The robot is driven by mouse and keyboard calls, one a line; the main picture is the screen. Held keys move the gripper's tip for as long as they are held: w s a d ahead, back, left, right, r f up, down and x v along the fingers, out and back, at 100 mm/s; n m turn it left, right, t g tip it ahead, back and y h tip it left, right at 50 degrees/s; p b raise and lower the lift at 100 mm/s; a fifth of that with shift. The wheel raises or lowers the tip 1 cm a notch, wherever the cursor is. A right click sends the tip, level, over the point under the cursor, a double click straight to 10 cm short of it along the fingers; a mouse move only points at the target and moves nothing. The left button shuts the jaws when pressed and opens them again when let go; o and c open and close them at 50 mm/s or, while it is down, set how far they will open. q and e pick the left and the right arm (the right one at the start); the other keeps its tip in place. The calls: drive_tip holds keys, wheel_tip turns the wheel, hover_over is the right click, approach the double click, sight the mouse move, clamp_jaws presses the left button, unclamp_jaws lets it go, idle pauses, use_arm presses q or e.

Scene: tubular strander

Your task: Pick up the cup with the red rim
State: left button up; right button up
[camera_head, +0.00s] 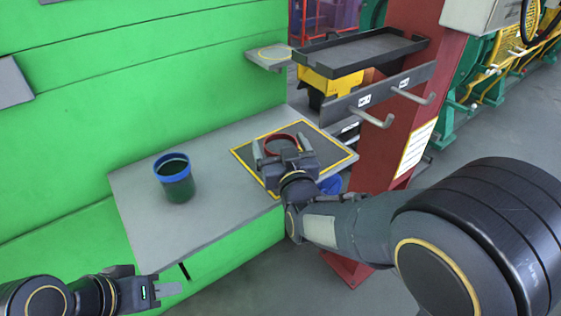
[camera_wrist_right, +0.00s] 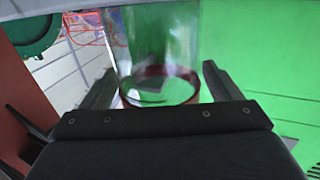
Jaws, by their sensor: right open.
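The cup with the red rim (camera_head: 281,141) stands on the yellow-bordered dark mat (camera_head: 325,156), partly hidden by my right gripper (camera_head: 283,149). That gripper is open, with one finger on each side of the cup and its palm on the near side. In the right wrist view the clear cup with its dark red rim (camera_wrist_right: 158,70) shows between the two spread fingers of the right gripper (camera_wrist_right: 157,80). My left gripper (camera_head: 166,289) is at the lower left, off the table's near edge; its finger opening cannot be made out.
A cup with a blue rim (camera_head: 175,178) stands on the grey table (camera_head: 215,220) to the left. A green wall (camera_head: 130,100) rises behind it. A red post (camera_head: 395,130) with hooks and a black tray (camera_head: 360,48) are at the right and back.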

drive_tip(key=shift+w+a, duration=0.2)
drive_tip(key=shift+w, duration=0.5)
drive_tip(key=c, duration=1)
drive_tip(key=shift+c, duration=0.2)
